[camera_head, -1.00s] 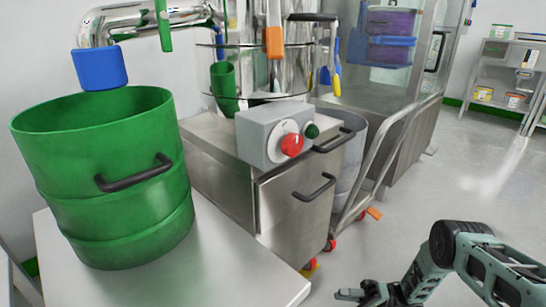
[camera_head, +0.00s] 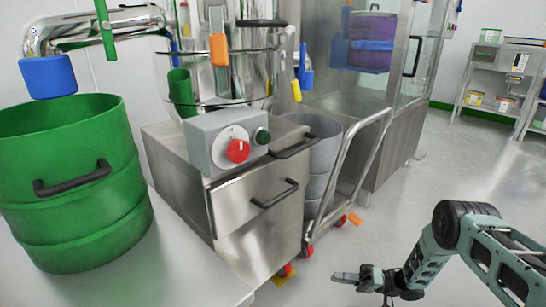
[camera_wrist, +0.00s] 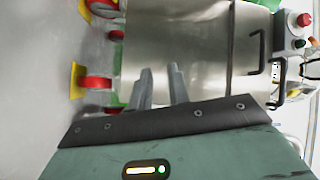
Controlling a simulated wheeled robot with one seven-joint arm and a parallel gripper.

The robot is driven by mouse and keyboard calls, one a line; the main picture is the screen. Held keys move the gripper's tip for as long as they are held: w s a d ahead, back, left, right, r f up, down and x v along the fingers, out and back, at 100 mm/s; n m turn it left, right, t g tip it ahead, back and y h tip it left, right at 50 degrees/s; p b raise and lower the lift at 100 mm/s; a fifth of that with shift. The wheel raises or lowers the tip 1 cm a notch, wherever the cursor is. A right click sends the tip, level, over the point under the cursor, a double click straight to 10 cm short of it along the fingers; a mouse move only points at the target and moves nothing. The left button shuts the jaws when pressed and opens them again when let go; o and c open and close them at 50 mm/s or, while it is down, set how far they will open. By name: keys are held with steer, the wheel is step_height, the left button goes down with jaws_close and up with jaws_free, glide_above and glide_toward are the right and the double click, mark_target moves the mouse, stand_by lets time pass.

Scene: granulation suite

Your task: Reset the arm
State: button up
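My gripper (camera_head: 374,280) is at the lower right of the head view, at the end of my bent arm, over the floor in front of the steel machine. Nothing is held in it. In the wrist view its two grey fingers (camera_wrist: 160,86) point at the machine's steel cabinet (camera_wrist: 190,45) with a gap between the tips. The fingers stand apart from the cabinet and touch nothing that I can see.
A green drum (camera_head: 75,190) stands on a steel table (camera_head: 180,265) at left. The machine has a control box (camera_head: 225,142) with a red knob. A cart (camera_head: 345,185) with a grey bin stands beside it. A shelf (camera_head: 497,85) is at the far right.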

steer(key=w+d+r+t+h, duration=0.3)
steer(key=w+r+t+h, duration=0.35)
steer(key=w+r, duration=0.6)
steer(key=d+r+m+h, duration=0.2)
steer(key=d+r+h, duration=0.4)
steer(key=r+h, duration=0.3)
steer(key=s+d+r+g+h, duration=0.15)
steer(key=s+r, duration=0.25)
steer(key=s, duration=0.6)
steer(key=s+d+r+m+g+h, duration=0.1)
steer(key=s+r+g, duration=0.15)
steer(key=s, duration=0.65)
steer(key=s+d+r+g+h, duration=0.15)
steer(key=s+r, duration=0.35)
steer(key=s, duration=0.5)
steer(key=s+a+r+n+g+y+p, duration=0.1)
steer(key=s+a+r+n+g+p, duration=0.1)
steer(key=s+a+r+n+p, duration=0.5)
steer(key=s+a+r+n+g+y+p, duration=0.1)
steer(key=s+a+r+p, duration=0.3)
steer(key=s+a, duration=0.7)
step_height(320, 180, up, 37)
steer(key=w+a+p, duration=0.1)
steer(key=w+p, duration=0.2)
steer(key=p, duration=3.2)
steer(key=shift+a+r+p, duration=0.15)
steer(key=shift+a+p, duration=0.05)
steer(key=shift+p, duration=0.1)
steer(key=shift+h, duration=0.25)
